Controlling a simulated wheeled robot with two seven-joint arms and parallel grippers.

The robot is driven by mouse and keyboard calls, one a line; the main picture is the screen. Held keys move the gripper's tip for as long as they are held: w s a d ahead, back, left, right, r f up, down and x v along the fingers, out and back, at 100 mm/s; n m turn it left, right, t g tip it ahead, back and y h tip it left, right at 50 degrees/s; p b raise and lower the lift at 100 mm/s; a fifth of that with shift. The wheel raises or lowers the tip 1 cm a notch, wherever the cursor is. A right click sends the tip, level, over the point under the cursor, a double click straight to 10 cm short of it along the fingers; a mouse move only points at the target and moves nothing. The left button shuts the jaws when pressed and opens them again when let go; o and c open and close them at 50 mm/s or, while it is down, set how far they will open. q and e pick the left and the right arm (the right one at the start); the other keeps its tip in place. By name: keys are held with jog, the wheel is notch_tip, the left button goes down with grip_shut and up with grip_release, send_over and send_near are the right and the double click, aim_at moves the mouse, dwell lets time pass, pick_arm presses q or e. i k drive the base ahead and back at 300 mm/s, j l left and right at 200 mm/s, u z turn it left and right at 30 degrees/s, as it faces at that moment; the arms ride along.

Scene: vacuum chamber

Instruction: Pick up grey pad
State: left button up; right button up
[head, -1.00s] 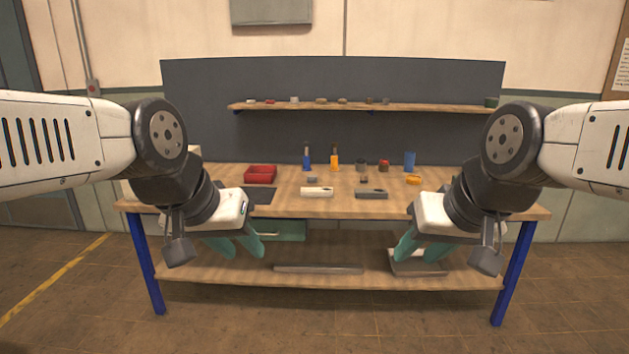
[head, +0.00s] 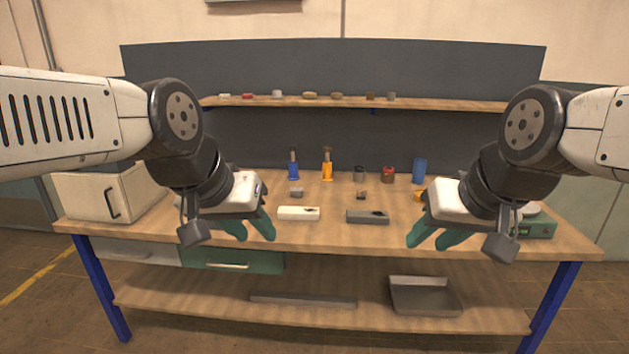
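A flat dark grey block (head: 367,217) with a dark mark on top lies on the wooden table, right of centre. A small grey piece (head: 296,193) lies farther back, left of centre. I cannot tell for certain which one is the grey pad. My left gripper (head: 251,229) is open and empty at the table's front, left of both. My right gripper (head: 434,235) is open and empty at the front, right of the grey block. Neither gripper touches them.
A white block (head: 298,213) lies left of the grey block. Blue (head: 293,168) and orange (head: 327,168) bottles, small jars and a blue cup (head: 419,171) stand behind. A white cabinet (head: 112,193) stands at left, a green device (head: 535,228) at right. A tray (head: 425,296) sits below.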

aim_at(294, 191)
jog(key=i+l, duration=0.2)
jog(key=i, duration=0.25)
jog(key=i+l, duration=0.2)
jog(key=i, duration=0.25)
jog(key=i+l, duration=0.2)
jog(key=i, duration=0.25)
jog(key=i+j+u, duration=0.1)
jog(key=u, duration=1.35)
jog(key=i+u, duration=0.2)
jog(key=i, duration=0.15)
